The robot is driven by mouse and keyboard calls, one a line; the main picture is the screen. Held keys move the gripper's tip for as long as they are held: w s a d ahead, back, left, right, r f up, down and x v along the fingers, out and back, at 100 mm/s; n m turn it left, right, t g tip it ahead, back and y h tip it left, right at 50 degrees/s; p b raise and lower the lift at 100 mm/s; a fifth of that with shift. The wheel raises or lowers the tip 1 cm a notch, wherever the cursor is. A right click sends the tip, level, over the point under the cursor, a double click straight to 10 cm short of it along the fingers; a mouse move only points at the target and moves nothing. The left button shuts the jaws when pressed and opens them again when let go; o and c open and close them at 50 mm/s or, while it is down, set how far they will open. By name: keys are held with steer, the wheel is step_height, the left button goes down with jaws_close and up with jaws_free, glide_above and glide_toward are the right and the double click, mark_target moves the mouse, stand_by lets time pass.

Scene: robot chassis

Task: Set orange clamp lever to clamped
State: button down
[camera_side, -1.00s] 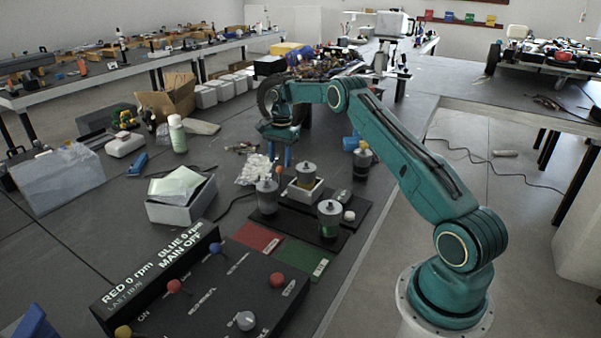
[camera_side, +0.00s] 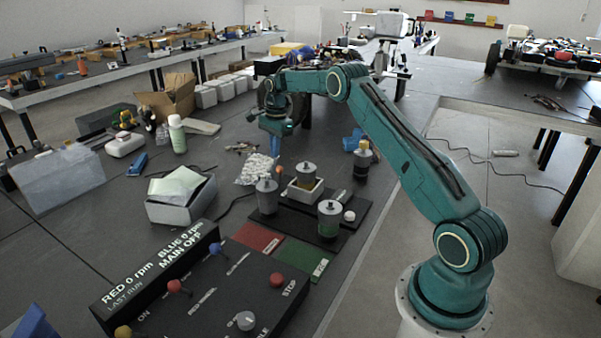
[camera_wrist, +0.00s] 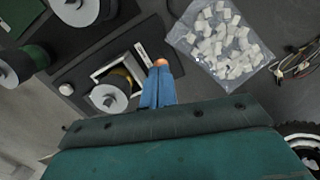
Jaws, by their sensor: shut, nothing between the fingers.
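The orange clamp lever's round knob (camera_side: 280,169) shows as a small ball behind the grey jar. In the wrist view the orange knob (camera_wrist: 160,63) lies right at the tips of my blue fingers; I cannot tell whether they touch. My gripper (camera_side: 276,150) points down over the knob, its fingers together and empty. It also shows in the wrist view (camera_wrist: 159,72). The lever's arm is hidden by the fingers, so its position is unclear. Beside it, a disc-topped jar (camera_side: 306,174) sits in a white square holder (camera_side: 303,193).
A grey jar (camera_side: 266,196) and a dark green jar (camera_side: 330,218) stand close by on the dark board. A bag of white pieces (camera_side: 254,169) lies beside the lever. A control panel (camera_side: 215,300) with coloured knobs is nearer the camera. A tire (camera_wrist: 300,140) is near the gripper.

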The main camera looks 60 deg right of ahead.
steer(key=s+a+r+m+h, duration=0.3)
steer(key=a+r+m, duration=0.3)
steer(key=m, duration=0.7)
steer(key=shift+s+a+t, duration=0.4)
steer(key=shift+a, duration=0.05)
glide_above(280, 175)
steer(key=a, duration=0.4)
steer(key=s+a+x, duration=0.1)
steer(key=a+x, duration=0.1)
steer(key=x, duration=0.8)
steer(key=shift+s+d+f, duration=0.1)
steer(key=shift+d+f, duration=0.25)
steer(key=shift+d, duration=0.25)
steer(key=shift+s+d+f, duration=0.1)
steer(key=shift+d+f, duration=0.25)
steer(key=shift+d, duration=0.3)
steer(key=shift+d, duration=0.15)
